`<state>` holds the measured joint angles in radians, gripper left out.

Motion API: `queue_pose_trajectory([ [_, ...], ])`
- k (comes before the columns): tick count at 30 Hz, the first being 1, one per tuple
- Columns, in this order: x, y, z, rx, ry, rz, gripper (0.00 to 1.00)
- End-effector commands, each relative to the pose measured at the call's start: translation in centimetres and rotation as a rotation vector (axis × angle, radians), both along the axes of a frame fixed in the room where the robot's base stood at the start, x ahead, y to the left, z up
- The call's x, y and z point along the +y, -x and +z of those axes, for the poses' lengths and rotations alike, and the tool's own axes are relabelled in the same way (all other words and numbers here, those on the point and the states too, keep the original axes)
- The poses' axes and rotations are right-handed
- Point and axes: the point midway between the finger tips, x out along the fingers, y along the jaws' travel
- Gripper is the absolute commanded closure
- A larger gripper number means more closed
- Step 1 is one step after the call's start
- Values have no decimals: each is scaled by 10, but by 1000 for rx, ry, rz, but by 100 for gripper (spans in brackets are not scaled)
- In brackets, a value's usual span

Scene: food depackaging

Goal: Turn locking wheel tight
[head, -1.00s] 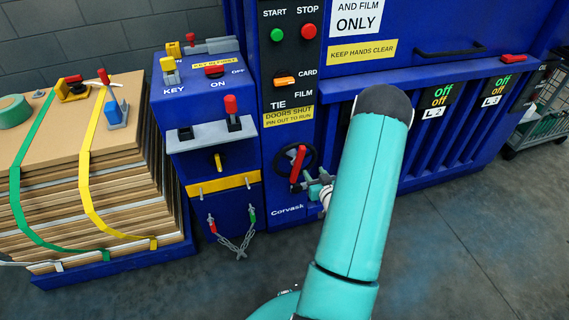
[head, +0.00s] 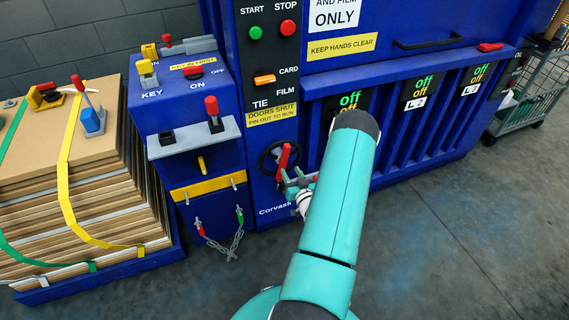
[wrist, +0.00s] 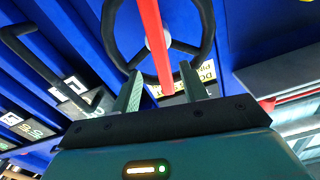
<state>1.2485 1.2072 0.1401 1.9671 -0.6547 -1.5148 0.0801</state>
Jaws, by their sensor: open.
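The black locking wheel (head: 267,160) with a red handle bar (head: 284,158) is on the front of the blue machine, below the yellow "DOORS SHUT" label. In the wrist view the wheel's rim (wrist: 208,25) fills the upper middle, and the red bar (wrist: 154,40) runs down between my fingers. My gripper (wrist: 158,80) is open, one finger on each side of the bar's lower end. I cannot tell whether either finger touches it. In the head view my gripper (head: 298,184) is at the right of the wheel, partly hidden by my arm.
A grey ledge with a red lever (head: 213,110) juts out left of the wheel. A chain (head: 232,243) hangs below it. Strapped cardboard (head: 90,200) stands at the far left. A wire cart (head: 520,95) stands at the right. The floor in front is clear.

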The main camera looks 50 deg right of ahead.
Motion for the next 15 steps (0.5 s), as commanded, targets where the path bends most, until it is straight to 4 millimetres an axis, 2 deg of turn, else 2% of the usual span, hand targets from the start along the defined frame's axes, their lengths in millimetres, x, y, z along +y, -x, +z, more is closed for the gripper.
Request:
queue_pose_trajectory([
  [1, -5, -10, 0, -2, 2, 0, 56],
  [6, -19, -37, 0, -1, -1, 2, 56],
  [10, -26, -50, 0, 0, -1, 3, 56],
  [15, -29, -55, 0, 0, -1, 2, 56],
])
